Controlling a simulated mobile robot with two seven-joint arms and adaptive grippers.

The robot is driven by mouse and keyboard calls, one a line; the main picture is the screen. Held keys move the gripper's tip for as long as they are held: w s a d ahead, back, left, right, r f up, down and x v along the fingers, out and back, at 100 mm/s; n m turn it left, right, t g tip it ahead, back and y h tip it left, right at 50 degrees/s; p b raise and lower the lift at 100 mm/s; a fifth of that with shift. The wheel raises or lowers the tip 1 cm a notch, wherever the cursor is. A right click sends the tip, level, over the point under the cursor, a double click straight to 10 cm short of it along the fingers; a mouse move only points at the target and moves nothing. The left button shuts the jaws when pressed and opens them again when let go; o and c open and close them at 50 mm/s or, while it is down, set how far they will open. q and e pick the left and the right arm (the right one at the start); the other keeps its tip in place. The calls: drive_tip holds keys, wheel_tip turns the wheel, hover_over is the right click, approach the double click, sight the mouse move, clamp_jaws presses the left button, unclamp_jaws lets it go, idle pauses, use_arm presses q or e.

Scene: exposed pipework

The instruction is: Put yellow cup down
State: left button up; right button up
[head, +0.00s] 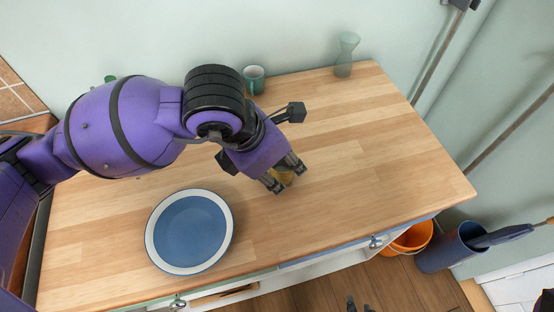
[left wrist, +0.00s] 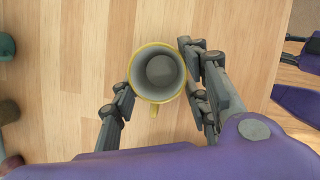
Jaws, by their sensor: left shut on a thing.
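The yellow cup (left wrist: 157,73) shows in the left wrist view from above, with a yellow rim, a grey inside and its handle toward the gripper's palm. My left gripper (left wrist: 158,80) is shut on it, one finger on each side. In the head view the left gripper (head: 284,181) is over the middle of the wooden counter (head: 370,150), and only a bit of the yellow cup (head: 284,176) shows between the fingers. The cup looks upright. I cannot tell whether its base touches the counter.
A blue plate with a white rim (head: 190,232) lies on the counter's front left. A green cup (head: 254,79) and a glass vase (head: 346,55) stand at the back. The counter's right part is clear. An orange bucket (head: 410,238) is on the floor at the right.

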use_arm(q)
drive_tip(key=shift+f, duration=0.25)
drive_tip(key=o, duration=1.2)
drive_tip(key=shift+w+a, duration=0.1)
drive_tip(key=shift+w, duration=0.05)
drive_tip(key=shift+r, duration=0.5)
drive_tip(key=p+v, duration=0.1)
drive_tip(key=v, duration=1)
drive_tip(key=shift+r, duration=0.25)
drive_tip(key=shift+a, duration=0.1)
